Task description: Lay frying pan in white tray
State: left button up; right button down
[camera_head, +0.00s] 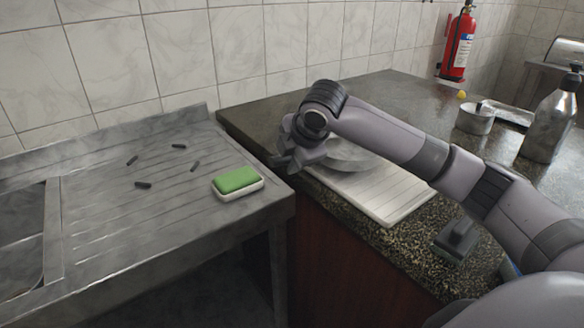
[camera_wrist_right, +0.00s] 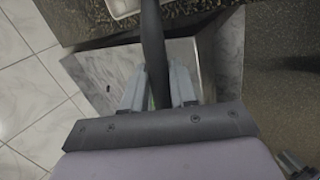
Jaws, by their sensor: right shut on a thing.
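The frying pan (camera_head: 350,158) is a grey round shape behind my right wrist in the head view, over the far end of the white tray. My arm hides part of it, and I cannot tell whether it touches the tray. The white ribbed tray (camera_head: 385,200) lies on the dark counter, and a corner of it shows in the right wrist view (camera_wrist_right: 122,8). My right gripper (camera_head: 284,160) is at the counter's left edge. In the right wrist view its fingers (camera_wrist_right: 159,70) are shut around the pan's dark handle (camera_wrist_right: 152,35).
A green sponge in a white dish (camera_head: 240,190) and several small dark pieces (camera_head: 143,184) lie on the metal drainboard (camera_head: 110,230). A dark block (camera_head: 456,241) sits near the tray. A pot (camera_head: 474,120) and metal bottle (camera_head: 550,120) stand at the right.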

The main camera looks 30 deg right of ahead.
notch_tip(320, 180, down, 2)
jog(key=shift+f, duration=0.1)
jog(key=c, duration=0.9)
grip_release()
jog(key=shift+s, duration=0.1)
jog(key=v, duration=1.2)
jog(key=shift+d, duration=0.1)
